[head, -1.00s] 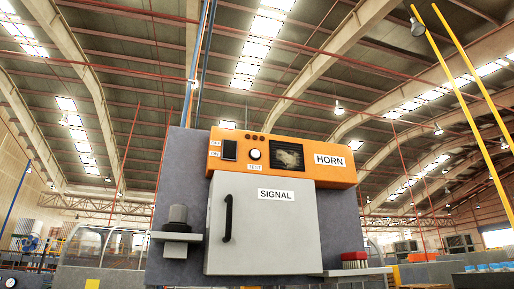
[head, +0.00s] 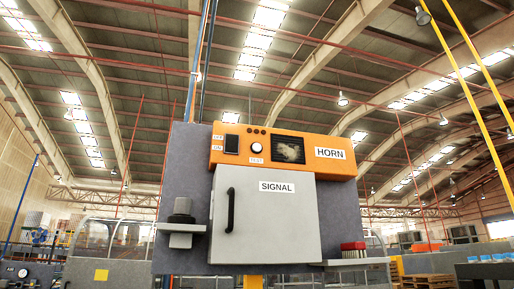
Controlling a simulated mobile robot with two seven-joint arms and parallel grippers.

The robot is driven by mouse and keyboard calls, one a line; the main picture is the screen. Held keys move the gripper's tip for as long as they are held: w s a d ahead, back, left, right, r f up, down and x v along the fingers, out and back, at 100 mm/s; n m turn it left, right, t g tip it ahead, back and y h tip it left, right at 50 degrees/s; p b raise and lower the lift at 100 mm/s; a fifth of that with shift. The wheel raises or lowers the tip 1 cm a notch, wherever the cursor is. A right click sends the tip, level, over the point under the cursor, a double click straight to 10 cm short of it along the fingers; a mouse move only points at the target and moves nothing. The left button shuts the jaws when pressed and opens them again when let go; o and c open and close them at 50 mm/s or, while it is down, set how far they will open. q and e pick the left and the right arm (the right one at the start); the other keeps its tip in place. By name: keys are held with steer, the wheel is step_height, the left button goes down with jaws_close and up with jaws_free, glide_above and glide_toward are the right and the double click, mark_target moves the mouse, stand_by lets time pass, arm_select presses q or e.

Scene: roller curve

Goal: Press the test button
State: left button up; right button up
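An orange panel marked HORN (head: 283,151) tops a grey cabinet in the middle of the head view. A round white button (head: 256,148) sits on the panel, with a small TEST label (head: 256,160) below it. A black switch (head: 231,144) with OFF and ON labels is to its left, and a dark screen (head: 288,150) is to its right. Small dark red lamps (head: 259,131) sit above the button. Neither of my grippers shows in the head view.
Below the panel is a closed grey door marked SIGNAL (head: 267,216) with a black handle (head: 230,210). A grey bracket (head: 180,228) holds a dark cylinder at left. A small shelf at right holds red-topped items (head: 353,248). Fencing and blue items stand farther back.

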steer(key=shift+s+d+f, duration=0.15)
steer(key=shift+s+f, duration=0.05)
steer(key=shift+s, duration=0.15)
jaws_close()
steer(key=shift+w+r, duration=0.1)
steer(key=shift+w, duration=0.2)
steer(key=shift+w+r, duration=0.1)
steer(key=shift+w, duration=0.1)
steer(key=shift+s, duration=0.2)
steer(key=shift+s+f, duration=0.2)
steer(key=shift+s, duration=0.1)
